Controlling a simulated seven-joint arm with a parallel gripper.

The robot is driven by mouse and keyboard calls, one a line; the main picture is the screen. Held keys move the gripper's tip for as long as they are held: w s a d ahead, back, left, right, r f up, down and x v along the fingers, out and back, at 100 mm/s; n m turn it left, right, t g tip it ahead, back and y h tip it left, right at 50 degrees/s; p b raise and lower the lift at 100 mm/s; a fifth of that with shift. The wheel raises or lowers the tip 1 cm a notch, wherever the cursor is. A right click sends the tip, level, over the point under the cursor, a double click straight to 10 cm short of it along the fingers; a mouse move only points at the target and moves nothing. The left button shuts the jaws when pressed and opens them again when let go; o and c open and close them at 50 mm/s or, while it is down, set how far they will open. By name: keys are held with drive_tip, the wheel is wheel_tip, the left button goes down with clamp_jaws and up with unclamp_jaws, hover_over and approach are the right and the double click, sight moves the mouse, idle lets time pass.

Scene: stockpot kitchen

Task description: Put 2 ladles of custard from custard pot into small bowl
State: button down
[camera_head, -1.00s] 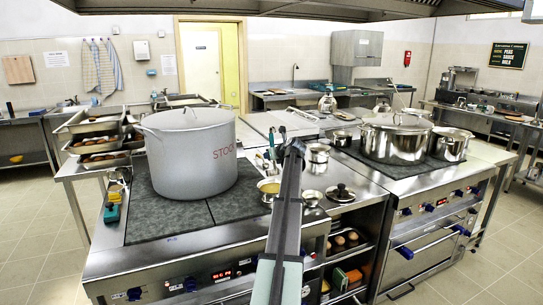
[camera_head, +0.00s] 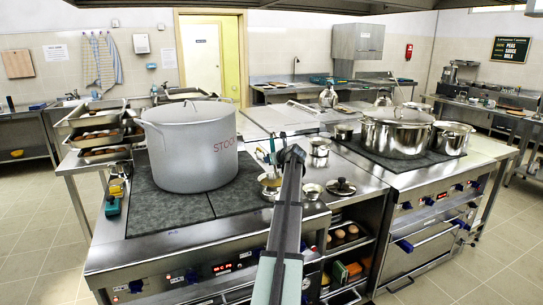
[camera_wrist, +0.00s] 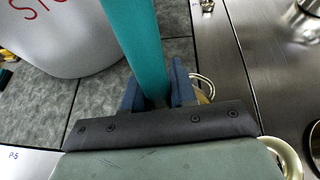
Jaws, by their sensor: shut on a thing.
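My gripper (camera_wrist: 158,88) is shut on a teal handle (camera_wrist: 143,40), which fits a ladle. In the head view, my gripper's end (camera_head: 291,154) is above the cooker, right of the grey stockpot (camera_head: 190,155), with teal showing beside it. The ladle's bowl cannot be made out. A small metal pot (camera_head: 269,184), likely the custard pot, stands just left of my arm. A small metal vessel (camera_head: 312,191), perhaps the small bowl, stands just right of my arm. In the wrist view, a pale rim (camera_wrist: 290,158) shows at the lower right, partly hidden by my gripper.
The large stockpot takes up the left cooktop. A dark-knobbed lid (camera_head: 341,187) lies to the right on the steel counter. Smaller metal vessels (camera_head: 320,147) stand behind it. A large lidded pot (camera_head: 396,135) and another pot (camera_head: 451,138) stand on the right cooktop.

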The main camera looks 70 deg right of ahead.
sight(275, 173)
drive_tip(key=shift+f, duration=2.8)
drive_tip(key=shift+s+a+f, duration=0.1)
drive_tip(key=shift+s+a+f+t+h, duration=0.1)
drive_tip(key=shift+s+a+t+h, duration=0.55)
drive_tip(key=shift+t+h, duration=0.3)
drive_tip(key=shift+s+a+f+t+h, duration=0.1)
drive_tip(key=shift+s+a+t+h, duration=0.55)
drive_tip(key=shift+t, duration=0.4)
drive_tip(key=shift+w+d+r, duration=0.1)
drive_tip(key=shift+d+r, duration=0.2)
drive_tip(key=shift+r, duration=5.3)
